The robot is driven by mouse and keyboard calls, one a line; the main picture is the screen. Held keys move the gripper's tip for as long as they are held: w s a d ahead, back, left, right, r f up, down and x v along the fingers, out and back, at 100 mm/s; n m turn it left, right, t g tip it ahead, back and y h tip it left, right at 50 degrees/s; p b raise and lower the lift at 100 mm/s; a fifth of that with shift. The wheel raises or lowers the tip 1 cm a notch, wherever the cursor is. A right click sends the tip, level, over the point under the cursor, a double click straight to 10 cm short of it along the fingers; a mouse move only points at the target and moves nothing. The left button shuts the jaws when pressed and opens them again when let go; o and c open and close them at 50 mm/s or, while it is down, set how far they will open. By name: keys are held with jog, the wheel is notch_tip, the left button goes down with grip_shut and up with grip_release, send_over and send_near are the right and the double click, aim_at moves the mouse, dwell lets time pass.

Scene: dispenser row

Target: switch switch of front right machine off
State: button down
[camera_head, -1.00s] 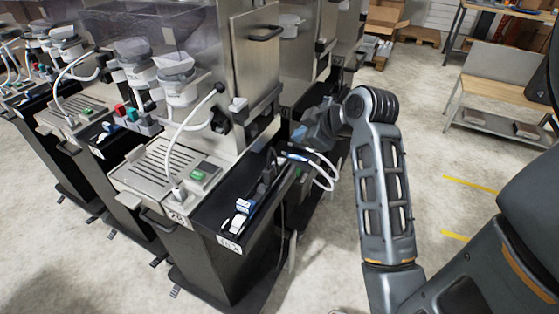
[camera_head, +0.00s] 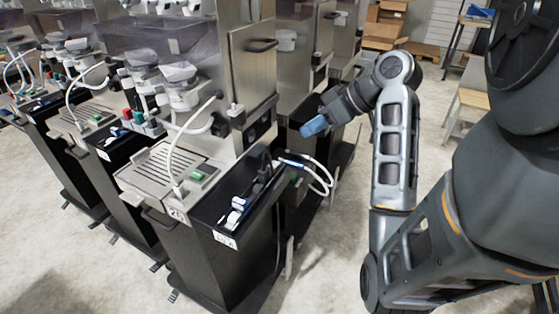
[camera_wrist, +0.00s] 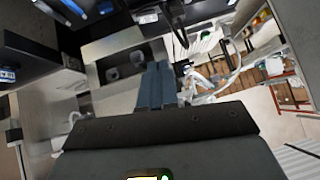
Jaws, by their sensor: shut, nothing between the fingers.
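The front right machine (camera_head: 251,75) is the nearest metal dispenser, on a black stand. Its right side wall carries a small dark panel (camera_head: 259,127), too small to read; I cannot tell for sure whether this is the switch or which way it is set. My gripper (camera_head: 314,127) has blue fingertips, shut and empty, right of the side wall and apart from the panel. In the wrist view the shut blue fingers (camera_wrist: 155,85) point away, with nothing between them.
A black side shelf (camera_head: 238,205) holds small blue and white items. White looped cables (camera_head: 322,178) stick out just below my gripper. More machines stand to the left and behind. Cardboard boxes (camera_head: 386,20) are at the back, and open floor lies to the right.

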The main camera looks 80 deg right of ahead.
jog(key=shift+w+f, duration=0.15)
jog(key=shift+w, duration=0.15)
send_over(270, 166)
jog(key=s, duration=0.4)
jog(key=f, duration=0.6)
jog(key=shift+w+f, duration=0.25)
jog(key=shift+f, duration=0.05)
jog(key=shift+w+a+f, duration=0.1)
jog(key=shift+f, duration=0.55)
jog(key=shift+w+a+f, duration=0.1)
jog(key=shift+f, duration=0.5)
jog(key=shift+a+f, duration=0.1)
jog(key=shift+f, duration=0.7)
